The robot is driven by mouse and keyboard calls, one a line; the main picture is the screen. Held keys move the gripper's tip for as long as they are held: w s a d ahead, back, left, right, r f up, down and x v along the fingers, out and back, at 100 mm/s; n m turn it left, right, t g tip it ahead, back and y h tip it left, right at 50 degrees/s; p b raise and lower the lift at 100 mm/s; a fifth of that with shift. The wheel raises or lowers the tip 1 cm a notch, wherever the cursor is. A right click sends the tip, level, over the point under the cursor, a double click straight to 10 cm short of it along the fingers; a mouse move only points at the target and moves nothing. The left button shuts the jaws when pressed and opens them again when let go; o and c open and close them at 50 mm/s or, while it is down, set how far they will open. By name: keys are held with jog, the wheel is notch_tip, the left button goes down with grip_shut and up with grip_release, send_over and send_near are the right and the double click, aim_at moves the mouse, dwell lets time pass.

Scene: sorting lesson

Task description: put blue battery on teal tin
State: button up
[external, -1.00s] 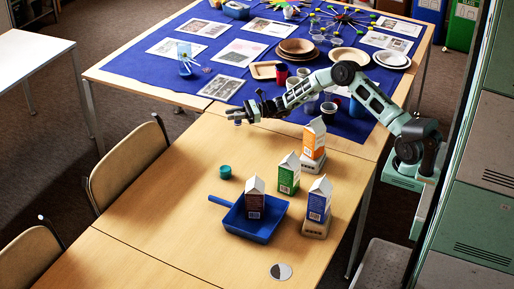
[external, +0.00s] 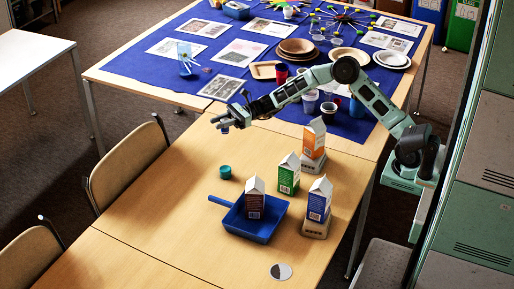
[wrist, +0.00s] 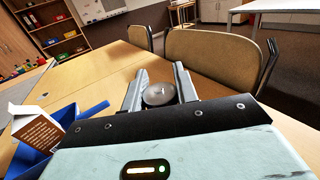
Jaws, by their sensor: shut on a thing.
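My gripper (external: 221,121) is over the wooden table near its far left part, short of the blue cloth. It is shut on the blue battery (external: 225,130), a small dark bluish piece below the fingers. In the wrist view the battery's round grey end (wrist: 159,94) shows between the two fingers. The teal tin (external: 224,172) stands on the table nearer the camera than the gripper, apart from the battery, which is held above the table. The tin cannot be made out in the wrist view.
A blue dustpan (external: 262,232) holding a brown carton (external: 255,204) lies nearer the camera. A round metallic disc (external: 281,271) lies at the near edge. The table's left part is clear.

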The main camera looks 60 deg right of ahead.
jog(key=s+a+r+n+g+y, duration=0.1)
jog(key=s+a+n+g, duration=0.15)
jog(key=s+a, duration=0.45)
jog(key=b, duration=0.3)
send_over(222, 170)
jog(key=shift+m, duration=0.25)
jog(key=f, duration=0.9)
jog(key=shift+a+f, duration=0.2)
jog(key=shift+f, duration=0.1)
jog(key=shift+f, duration=0.1)
jog(key=shift+f, duration=0.15)
jog(key=o, duration=1)
jog(key=shift+o, duration=0.2)
jog(key=shift+r, duration=0.2)
jog(key=shift+d, duration=0.25)
jog(key=p+v, duration=0.1)
jog(key=v, duration=1)
jog(key=shift+d+f, duration=0.15)
jog(key=shift+d, duration=0.1)
